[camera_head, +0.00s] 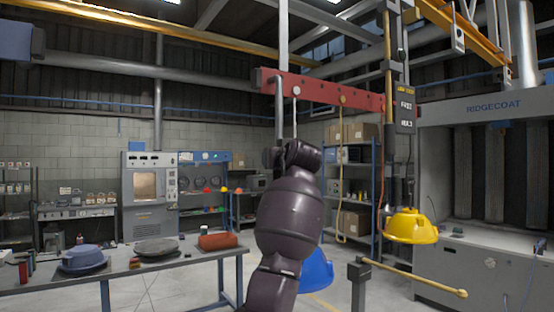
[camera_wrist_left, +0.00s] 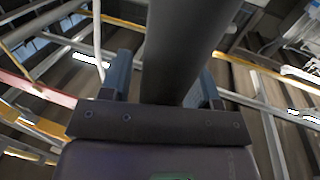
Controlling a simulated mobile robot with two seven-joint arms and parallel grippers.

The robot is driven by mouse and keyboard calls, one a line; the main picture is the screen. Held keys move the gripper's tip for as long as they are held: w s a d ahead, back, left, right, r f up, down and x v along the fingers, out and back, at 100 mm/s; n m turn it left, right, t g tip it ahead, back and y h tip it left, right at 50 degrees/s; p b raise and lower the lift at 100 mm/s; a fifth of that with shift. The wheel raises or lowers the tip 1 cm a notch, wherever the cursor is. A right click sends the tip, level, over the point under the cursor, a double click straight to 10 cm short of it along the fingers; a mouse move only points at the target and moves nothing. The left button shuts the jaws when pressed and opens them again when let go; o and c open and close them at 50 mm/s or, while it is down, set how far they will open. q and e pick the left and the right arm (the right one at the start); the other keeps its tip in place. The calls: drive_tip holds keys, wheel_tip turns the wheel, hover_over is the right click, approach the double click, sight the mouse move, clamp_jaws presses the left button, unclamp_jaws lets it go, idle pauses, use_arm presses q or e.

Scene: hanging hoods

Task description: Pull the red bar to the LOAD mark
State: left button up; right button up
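The red bar (camera_head: 325,92) hangs overhead, running left to right, with round fittings along it. A grey rod (camera_head: 279,105) hangs down from its left end to my left gripper (camera_head: 291,155), which is raised at mid-picture. In the wrist view a thick dark cylinder (camera_wrist_left: 185,50) passes between the two fingers of my left gripper (camera_wrist_left: 160,85). The fingers are apart, with a gap beside the left one; I cannot tell whether they grip it. A red beam (camera_wrist_left: 35,90) shows at left there. A dark plate (camera_head: 405,113) with a yellow top hangs right of the bar; I cannot clearly read a LOAD mark.
A yellow hood (camera_head: 411,226) hangs at right, above a post with a yellow lever (camera_head: 420,278). A blue hood (camera_head: 317,270) shows partly behind my arm. A table (camera_head: 200,258) with several items stands at left. A large grey booth (camera_head: 500,260) stands at right.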

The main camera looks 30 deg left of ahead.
use_arm(q)
clamp_jaws()
drive_tip(key=shift+s, duration=0.15)
use_arm(e)
drive_tip(key=shift+w, duration=0.1)
